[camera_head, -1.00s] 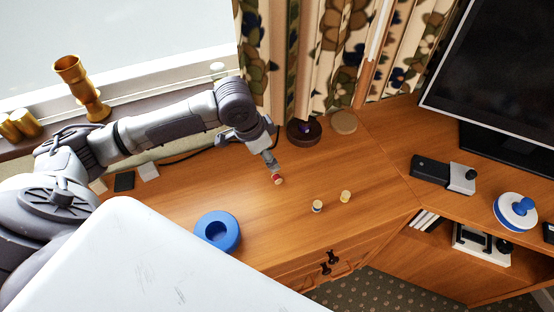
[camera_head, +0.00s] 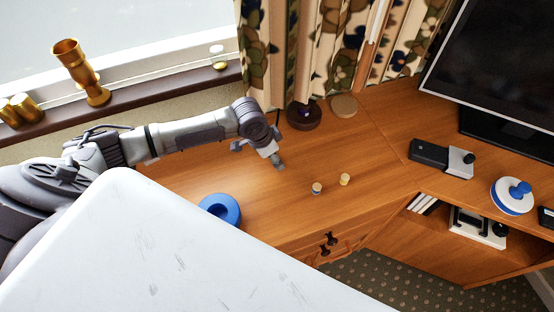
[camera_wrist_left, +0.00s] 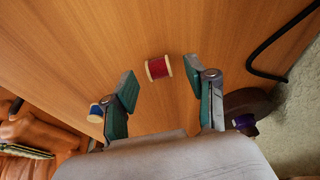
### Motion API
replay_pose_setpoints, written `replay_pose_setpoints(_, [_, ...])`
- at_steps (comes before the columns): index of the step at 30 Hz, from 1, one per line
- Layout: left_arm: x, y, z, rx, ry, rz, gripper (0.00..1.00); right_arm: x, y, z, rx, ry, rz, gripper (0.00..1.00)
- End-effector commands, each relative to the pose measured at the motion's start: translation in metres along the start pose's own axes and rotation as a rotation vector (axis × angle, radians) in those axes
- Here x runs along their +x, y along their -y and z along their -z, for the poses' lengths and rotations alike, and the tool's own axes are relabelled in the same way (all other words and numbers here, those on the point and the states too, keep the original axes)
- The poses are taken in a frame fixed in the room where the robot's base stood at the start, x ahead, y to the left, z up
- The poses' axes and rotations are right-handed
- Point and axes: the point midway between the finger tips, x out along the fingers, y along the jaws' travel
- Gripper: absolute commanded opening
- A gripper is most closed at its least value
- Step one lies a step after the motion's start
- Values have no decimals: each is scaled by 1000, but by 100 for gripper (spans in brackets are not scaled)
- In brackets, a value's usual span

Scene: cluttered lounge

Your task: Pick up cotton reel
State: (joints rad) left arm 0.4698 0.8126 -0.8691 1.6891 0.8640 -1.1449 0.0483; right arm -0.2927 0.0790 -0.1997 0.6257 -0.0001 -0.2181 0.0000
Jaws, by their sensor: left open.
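A cotton reel with red thread and pale ends (camera_wrist_left: 158,68) lies on the wooden desk in the left wrist view, between and just beyond the two fingertips, apart from both. My left gripper (camera_wrist_left: 161,80) is open and empty. In the head view my left gripper (camera_head: 277,163) is low over the desk, pointing down, and the red reel is hidden there. A reel with blue thread (camera_head: 316,188) stands to the right; it also shows in the left wrist view (camera_wrist_left: 96,113). A pale yellowish reel (camera_head: 345,179) stands beside it. My right gripper is out of view.
A blue ring-shaped dish (camera_head: 221,209) sits at the desk's front left. A dark round holder with something purple (camera_head: 303,116) and a tan disc (camera_head: 343,105) stand at the back by the curtain.

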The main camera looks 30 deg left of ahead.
Motion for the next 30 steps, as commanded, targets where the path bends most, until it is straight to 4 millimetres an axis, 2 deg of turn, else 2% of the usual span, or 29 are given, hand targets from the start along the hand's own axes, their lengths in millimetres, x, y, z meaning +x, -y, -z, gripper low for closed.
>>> replay_pose_setpoints(4, [14, -1, 2, 1, -3, 0, 56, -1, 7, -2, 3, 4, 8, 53])
replay_pose_setpoints(11, [16, -1, 2, 2, -3, 0, 56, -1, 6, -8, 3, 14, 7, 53])
replay_pose_setpoints(20, [15, -1, 2, 2, -3, 0, 8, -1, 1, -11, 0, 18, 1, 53])
replay_pose_setpoints(30, [14, -1, 2, 2, -3, 0, 8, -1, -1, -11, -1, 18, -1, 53])
